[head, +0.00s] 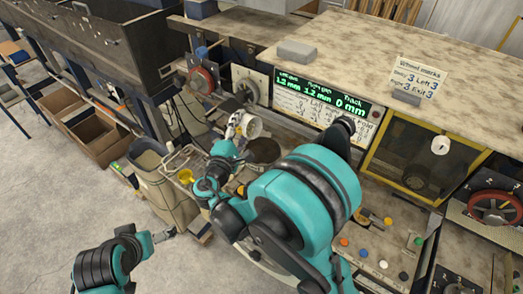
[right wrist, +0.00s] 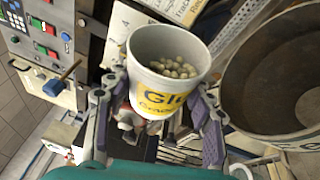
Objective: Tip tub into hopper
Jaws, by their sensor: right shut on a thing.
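The tub is white with a yellow label and holds beige pellets. In the right wrist view the tub (right wrist: 165,50) stands nearly upright between the fingers of my right gripper (right wrist: 160,112), which is shut on it. In the head view the tub (head: 252,126) is held up by my right gripper (head: 235,130). A wide round dark hopper (head: 263,151) is just below and right of the tub in the head view. The hopper rim (right wrist: 300,138) also shows at the right of the wrist view, apart from the tub. My left gripper (head: 168,234) is low at the left, away from both; its fingers are too small to read.
A lit display panel (head: 322,98) stands behind the hopper. A control panel (right wrist: 40,40) shows at the left of the wrist view. Coloured knobs (head: 363,252) lie on the front bench. A grey-beige bin (head: 165,190) stands left of my right arm.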

